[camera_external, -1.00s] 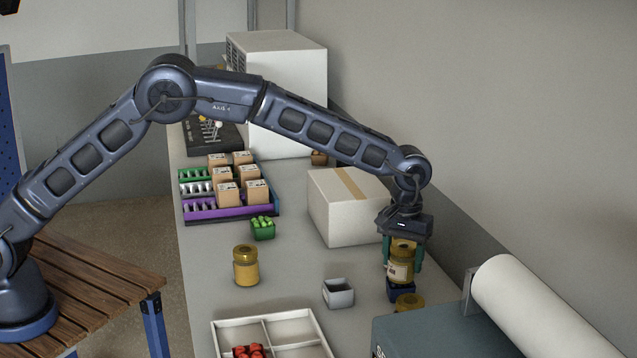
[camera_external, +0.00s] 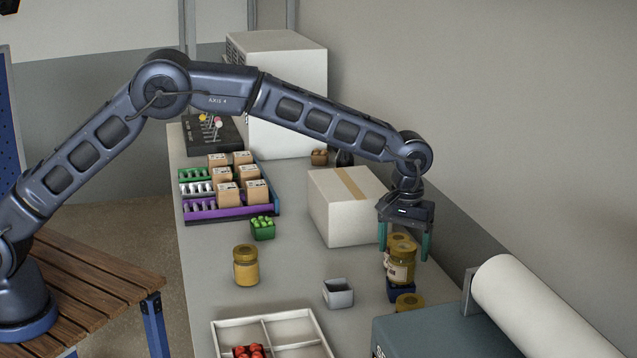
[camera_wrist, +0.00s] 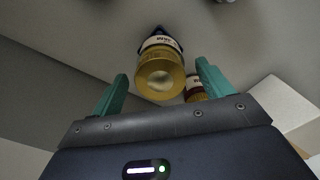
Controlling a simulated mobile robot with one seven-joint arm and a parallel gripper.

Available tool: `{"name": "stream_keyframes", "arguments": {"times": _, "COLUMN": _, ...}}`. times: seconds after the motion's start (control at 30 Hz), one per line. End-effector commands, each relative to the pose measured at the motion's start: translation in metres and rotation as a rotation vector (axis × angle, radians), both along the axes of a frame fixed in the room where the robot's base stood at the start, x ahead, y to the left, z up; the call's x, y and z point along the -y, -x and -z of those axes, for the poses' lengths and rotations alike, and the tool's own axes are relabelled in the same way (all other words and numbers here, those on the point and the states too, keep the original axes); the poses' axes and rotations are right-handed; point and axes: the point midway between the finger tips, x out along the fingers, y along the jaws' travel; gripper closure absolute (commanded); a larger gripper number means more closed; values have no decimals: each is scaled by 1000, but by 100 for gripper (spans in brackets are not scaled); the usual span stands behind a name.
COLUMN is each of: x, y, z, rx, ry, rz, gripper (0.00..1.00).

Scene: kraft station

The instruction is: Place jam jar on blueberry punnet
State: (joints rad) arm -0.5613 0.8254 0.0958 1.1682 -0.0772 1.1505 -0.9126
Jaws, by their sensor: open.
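A jam jar (camera_external: 401,268) with a gold lid and pale label stands upright on the blue blueberry punnet (camera_external: 401,292) at the right of the bench. Its contents are hidden under the jar. My gripper (camera_external: 404,253) is just above the jar, fingers apart and holding nothing. In the wrist view the jar's lid (camera_wrist: 158,82) lies between and beyond the open green fingers (camera_wrist: 162,70), and a blue edge of the punnet (camera_wrist: 160,31) shows past the jar.
Another jar (camera_external: 393,240) stands close behind. A third jar's lid (camera_external: 409,301) shows in front, and a yellow jar (camera_external: 246,266) stands left. A cardboard box (camera_external: 340,212), grey container (camera_external: 338,293), divided tray (camera_external: 262,323) and white roll (camera_external: 545,305) surround the spot.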

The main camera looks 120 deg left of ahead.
Motion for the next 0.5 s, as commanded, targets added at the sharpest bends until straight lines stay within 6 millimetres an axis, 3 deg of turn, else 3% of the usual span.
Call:
{"name": "stream_keyframes", "arguments": {"times": 0.2, "x": 0, "y": 0, "z": -45, "rx": 2, "ry": -1, "rz": 0, "gripper": 21}}
{"name": "stream_keyframes", "arguments": {"times": 0.5, "x": 0, "y": 0, "z": -83, "rx": 0, "ry": 0, "rz": -1, "gripper": 21}}
